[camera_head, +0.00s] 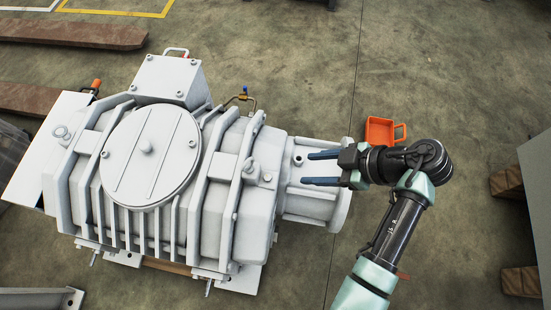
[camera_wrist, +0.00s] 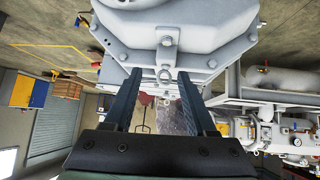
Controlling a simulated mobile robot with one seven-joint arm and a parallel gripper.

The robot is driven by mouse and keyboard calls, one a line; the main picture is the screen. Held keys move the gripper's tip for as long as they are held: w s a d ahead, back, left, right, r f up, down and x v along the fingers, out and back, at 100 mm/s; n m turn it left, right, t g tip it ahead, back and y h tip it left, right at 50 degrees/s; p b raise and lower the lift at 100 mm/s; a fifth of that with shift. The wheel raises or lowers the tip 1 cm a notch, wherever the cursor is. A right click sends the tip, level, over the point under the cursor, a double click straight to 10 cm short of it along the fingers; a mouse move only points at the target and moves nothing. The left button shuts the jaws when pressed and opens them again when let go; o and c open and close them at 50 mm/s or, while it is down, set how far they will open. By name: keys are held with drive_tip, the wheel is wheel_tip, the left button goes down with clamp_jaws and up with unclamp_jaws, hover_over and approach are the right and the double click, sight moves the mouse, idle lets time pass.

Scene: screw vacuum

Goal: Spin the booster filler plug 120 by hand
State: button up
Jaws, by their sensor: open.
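The booster (camera_head: 160,170) is a large light-grey ribbed machine filling the left and middle of the head view; part of it also shows at the top of the wrist view (camera_wrist: 175,22). I cannot tell for certain which fitting is the filler plug. A small round fitting (camera_head: 298,160) stands on the booster's right end, just left of my fingertips in the head view. My gripper (camera_head: 308,168) is open and empty, its two dark blue fingers pointing left at the right-end flange.
An orange bin (camera_head: 380,130) sits on the floor behind my gripper. Brown beams (camera_head: 75,35) lie at the upper left, and a grey structure (camera_head: 535,190) stands at the right edge. The concrete floor at upper right is clear. Pipework and gauges (camera_wrist: 275,130) show at right in the wrist view.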

drive_tip(key=f, duration=0.1)
drive_tip(key=b, duration=0.5)
approach(268, 177)
drive_tip(key=x, duration=0.6)
drive_tip(key=shift+f, duration=0.15)
drive_tip(key=shift+w+a+f+b, duration=0.15)
drive_tip(key=shift+a+f+b, duration=0.2)
drive_tip(key=shift+a+b, duration=0.1)
drive_tip(key=shift+c, duration=0.4)
clamp_jaws()
